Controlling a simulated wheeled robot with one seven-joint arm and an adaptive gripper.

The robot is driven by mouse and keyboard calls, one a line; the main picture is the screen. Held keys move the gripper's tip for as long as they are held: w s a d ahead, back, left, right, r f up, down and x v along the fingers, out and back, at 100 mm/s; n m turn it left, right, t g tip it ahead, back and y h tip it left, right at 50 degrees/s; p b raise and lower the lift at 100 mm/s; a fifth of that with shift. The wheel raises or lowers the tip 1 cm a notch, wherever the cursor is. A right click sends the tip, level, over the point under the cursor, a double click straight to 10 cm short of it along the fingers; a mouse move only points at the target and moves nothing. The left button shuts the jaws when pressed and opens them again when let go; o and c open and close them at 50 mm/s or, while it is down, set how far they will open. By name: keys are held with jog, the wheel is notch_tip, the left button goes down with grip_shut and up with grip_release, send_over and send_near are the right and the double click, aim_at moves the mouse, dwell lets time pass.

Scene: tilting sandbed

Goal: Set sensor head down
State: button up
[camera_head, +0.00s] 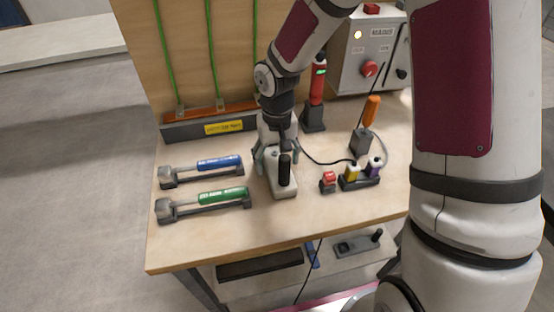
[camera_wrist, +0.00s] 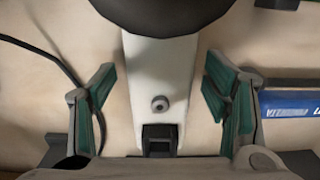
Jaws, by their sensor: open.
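The sensor head (camera_head: 284,187) is a pale block with an upright black knob, standing on the wooden bench top. A black cable leads from near it to the right. My gripper (camera_head: 275,158) is low over its rear end. In the wrist view, my gripper (camera_wrist: 158,72) is open, with its green-padded fingers on either side of the sensor head (camera_wrist: 160,68). Gaps show between both fingers and the pale body. The round black knob fills the top of that view. The rear of the sensor head is partly hidden by my gripper in the head view.
A blue-handled tool (camera_head: 220,163) and a green-handled tool (camera_head: 222,196) lie in holders to the left. Red (camera_head: 328,178), yellow (camera_head: 352,171) and purple (camera_head: 375,168) plugs sit right. An orange-handled tool (camera_head: 371,109) and a control box (camera_head: 365,50) stand behind. The front bench strip is clear.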

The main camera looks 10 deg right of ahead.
aim_at(277, 162)
notch_tip(277, 162, up, 12)
jog(key=shift+p, duration=0.3)
